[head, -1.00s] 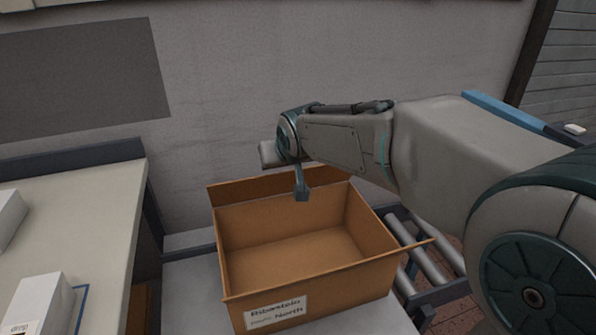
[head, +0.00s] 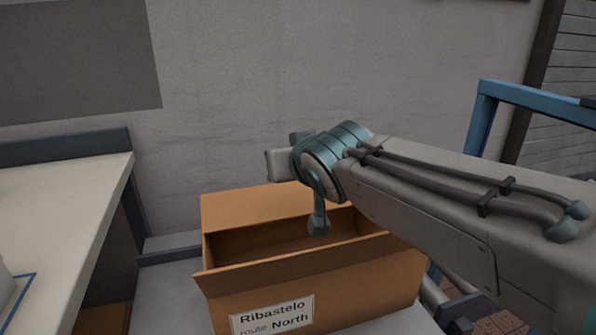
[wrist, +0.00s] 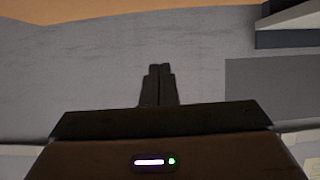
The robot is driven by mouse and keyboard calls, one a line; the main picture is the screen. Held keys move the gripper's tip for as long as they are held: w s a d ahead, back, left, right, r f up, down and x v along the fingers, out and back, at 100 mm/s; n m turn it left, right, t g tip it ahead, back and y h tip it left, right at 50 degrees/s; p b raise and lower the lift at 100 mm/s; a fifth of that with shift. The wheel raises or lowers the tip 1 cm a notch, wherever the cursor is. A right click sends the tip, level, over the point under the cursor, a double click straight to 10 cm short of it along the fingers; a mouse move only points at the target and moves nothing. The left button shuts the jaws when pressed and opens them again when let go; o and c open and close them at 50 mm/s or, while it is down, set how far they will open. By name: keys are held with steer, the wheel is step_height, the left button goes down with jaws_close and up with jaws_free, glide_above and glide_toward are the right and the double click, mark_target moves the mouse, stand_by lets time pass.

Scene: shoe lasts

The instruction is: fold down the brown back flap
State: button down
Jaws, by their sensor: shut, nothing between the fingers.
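The open brown cardboard box (head: 350,285) stands with its labelled front wall toward me in the head view. Its brown back flap (head: 245,206) stands up along the far edge, its right part hidden behind my arm. An orange-brown cardboard strip (wrist: 120,14) crosses the top of the wrist view.
A pale table (head: 60,215) stands to the left. A grey wall (head: 240,100) rises behind the box. My forearm covers much of the right side.

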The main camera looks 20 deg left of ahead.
steer(key=shift+s+d+f+b, duration=0.3)
steer(key=shift+f+b, duration=0.1)
steer(key=shift+b, duration=0.45)
steer(key=shift+w+a, duration=0.1)
steer(key=shift+w+a+f, duration=0.25)
steer(key=shift+w+a, duration=0.2)
steer(key=shift+w, duration=0.05)
steer(key=shift+r, duration=0.5)
steer(key=d+r+m+g+h+p, duration=0.1)
steer(key=d+r+h+p, duration=0.1)
steer(key=d+r+p, duration=0.45)
steer(key=d+r+m+h+p, duration=0.1)
steer(key=d+r+p, duration=0.2)
steer(key=d+p, duration=0.7)
steer(key=s+d+f+m+g+h+p, duration=0.1)
steer(key=s+d+m+g+h+p, duration=0.1)
steer(key=s+d+p, duration=0.5)
steer(key=s+d+f+m+g+h+p, duration=0.1)
steer(key=s+d+m+g+h+p, duration=0.2)
steer(key=s+d+p, duration=0.4)
steer(key=d+m+g+p, duration=0.1)
steer(key=d, duration=0.4)
steer(key=shift+d+f+p, duration=0.3)
steer(key=shift+f, duration=0.05)
